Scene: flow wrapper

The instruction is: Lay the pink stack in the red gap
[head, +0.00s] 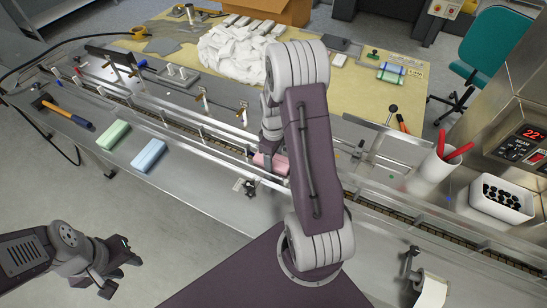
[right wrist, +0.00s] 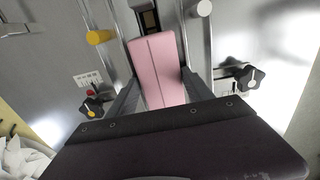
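The pink stack (head: 270,162) is over the conveyor lane at the middle of the head view, partly hidden by my right arm. In the right wrist view the pink stack (right wrist: 158,70) lies between the two dark fingers of my right gripper (right wrist: 163,88), which meet its long sides. Whether the stack touches the lane floor cannot be told. My left gripper (head: 118,276) is empty over the floor at the lower left, its fingers apart. I cannot make out a red gap; my right arm covers part of the lane.
A green stack (head: 113,135) and a blue stack (head: 148,155) lie on the near ledge, with a hammer (head: 65,112) further left. Rails and posts line the conveyor. A white cup (head: 438,172) with red sticks and a white bin (head: 502,199) stand at the right.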

